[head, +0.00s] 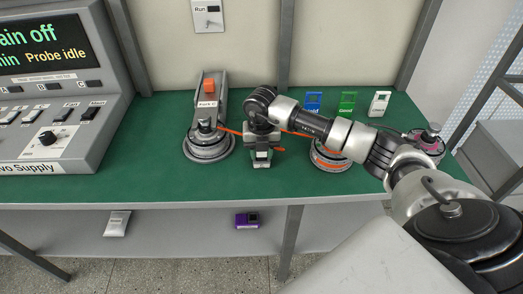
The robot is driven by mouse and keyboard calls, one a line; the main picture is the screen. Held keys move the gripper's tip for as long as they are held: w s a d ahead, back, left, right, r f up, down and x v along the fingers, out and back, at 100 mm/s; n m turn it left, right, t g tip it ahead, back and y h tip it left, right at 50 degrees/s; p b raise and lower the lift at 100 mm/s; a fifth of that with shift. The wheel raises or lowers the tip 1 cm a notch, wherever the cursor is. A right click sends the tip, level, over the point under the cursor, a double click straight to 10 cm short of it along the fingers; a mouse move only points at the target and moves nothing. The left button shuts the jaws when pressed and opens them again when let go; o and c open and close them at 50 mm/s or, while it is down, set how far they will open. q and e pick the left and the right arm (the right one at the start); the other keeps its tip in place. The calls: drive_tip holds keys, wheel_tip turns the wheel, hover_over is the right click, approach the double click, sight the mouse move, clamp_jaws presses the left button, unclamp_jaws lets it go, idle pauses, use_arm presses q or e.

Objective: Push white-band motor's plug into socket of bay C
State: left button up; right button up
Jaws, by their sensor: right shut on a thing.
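My right gripper (263,161) reaches in from the right and points down over the green bench, just right of the left hub motor. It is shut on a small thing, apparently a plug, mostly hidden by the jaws. A hub motor (208,150) with a pale rim sits at the left and appears to be the white-band one. An orange cable (232,131) runs from it toward my right gripper. A second motor (327,160) with an orange band is partly behind my arm. A pink-toned motor (432,146) is at the right. No bay C socket is distinguishable. My left gripper is not in view.
The servo supply console (58,148) fills the bench's left end. A grey stand (220,94) with an orange block is behind the left motor. Blue (313,100), green (347,101) and white (379,102) cards stand behind my arm. The green bench front (150,182) is clear.

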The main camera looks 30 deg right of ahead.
drive_tip(key=shift+s+f, duration=0.1)
drive_tip(key=shift+f, duration=0.15)
drive_tip(key=o, duration=1.1)
drive_tip(key=shift+a, duration=0.2)
drive_tip(key=shift+d, duration=0.15)
drive_tip(key=r, duration=1.1)
drive_tip(key=shift+a+r+b, duration=0.15)
drive_tip(key=shift+a+b, duration=0.05)
drive_tip(key=shift+b, duration=0.1)
drive_tip(key=shift+w, duration=0.2)
